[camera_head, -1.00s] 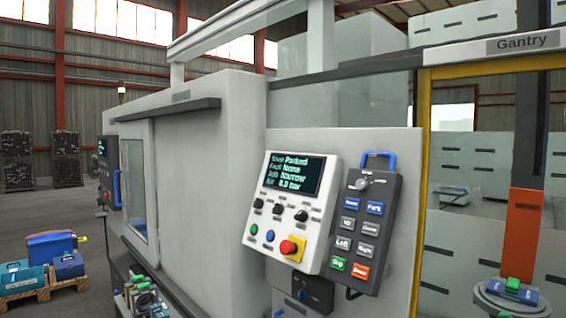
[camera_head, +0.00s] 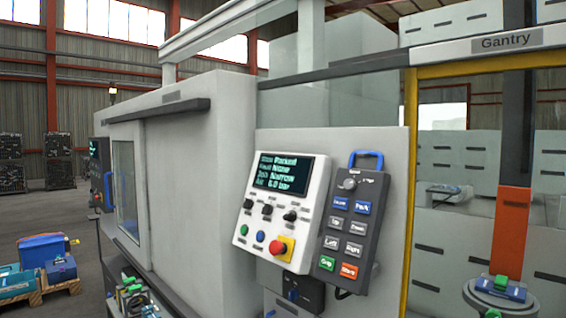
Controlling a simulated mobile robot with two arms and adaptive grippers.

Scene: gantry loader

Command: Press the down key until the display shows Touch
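The display (camera_head: 280,174) is a dark screen with green text in the light control panel (camera_head: 318,190). Its lines seem to read Parked, None, Narrow and 6.0 bar; the small labels are blurred. The grey hand pendant (camera_head: 373,228) hangs to the right of the panel, with a blue handle on top. Its down key (camera_head: 359,228) is a grey key in the second row, right of the up key (camera_head: 337,223). Neither of my grippers is in view, and nothing touches the keys.
The panel also has small knobs, a green button, a blue button and a red emergency stop (camera_head: 278,248) on yellow. A yellow-framed gantry opening (camera_head: 411,170) stands to the right. Blue cases (camera_head: 45,250) sit on a pallet at the lower left.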

